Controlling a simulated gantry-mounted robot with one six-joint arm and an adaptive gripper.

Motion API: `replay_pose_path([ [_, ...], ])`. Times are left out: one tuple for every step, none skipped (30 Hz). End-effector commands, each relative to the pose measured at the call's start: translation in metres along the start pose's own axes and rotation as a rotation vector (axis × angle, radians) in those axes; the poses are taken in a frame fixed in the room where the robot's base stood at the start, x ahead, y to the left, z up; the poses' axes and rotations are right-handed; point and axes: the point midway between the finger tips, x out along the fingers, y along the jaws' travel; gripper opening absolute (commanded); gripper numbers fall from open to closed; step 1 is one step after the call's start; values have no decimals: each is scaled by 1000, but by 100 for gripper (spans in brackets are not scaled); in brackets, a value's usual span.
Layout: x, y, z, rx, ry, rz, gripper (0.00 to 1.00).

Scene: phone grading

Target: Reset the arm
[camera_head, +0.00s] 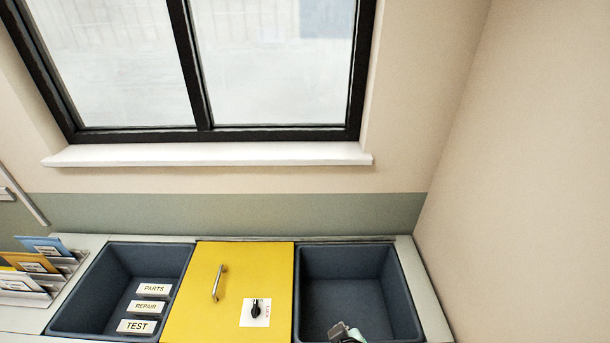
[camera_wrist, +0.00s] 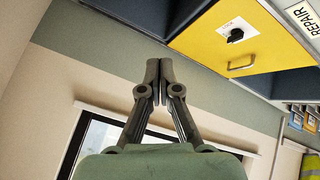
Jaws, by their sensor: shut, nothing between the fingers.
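My gripper (camera_wrist: 159,68) shows in the wrist view with its two dark fingers together and nothing between them. Its pale green body fills the bottom of that view. In the head view, a small grey and pale green part of my arm's end (camera_head: 346,332) shows at the bottom edge, in front of the right dark bin (camera_head: 345,290). The rest of my arm is out of view.
A yellow panel (camera_head: 233,280) with a metal handle (camera_head: 219,283) and black knob (camera_head: 255,310) lies between two bins. The left bin (camera_head: 119,282) holds PARTS, REPAIR and TEST labels. A rack of cards (camera_head: 38,268) stands far left. A window and wall are behind.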

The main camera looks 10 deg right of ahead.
Motion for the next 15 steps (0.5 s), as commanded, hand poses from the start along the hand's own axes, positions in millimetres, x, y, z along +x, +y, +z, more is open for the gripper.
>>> replay_pose_path([
  [-23, -23, -22, 49, 77, 6, 0],
  [-37, -34, -34, 90, 125, 8, 0],
  [-57, -48, -48, 143, 186, 5, 0],
  [-72, -59, -57, 183, 229, -2, 0],
  [-87, -69, -66, 222, 273, -13, 0],
  [-107, -82, -75, 275, 329, -31, 0],
  [-123, -91, -81, 314, 371, -48, 0],
  [-140, -100, -86, 352, 411, -68, 0],
  [-164, -103, -97, 394, 448, -88, 0],
  [-178, -90, -110, 393, 437, -80, 0],
  [-187, -84, -117, 393, 434, -78, 0],
  [-198, -79, -126, 393, 433, -77, 0],
  [-207, -74, -132, 394, 433, -76, 0],
  [-216, -70, -139, 394, 433, -76, 0],
  [-228, -64, -148, 394, 432, -76, 0],
])
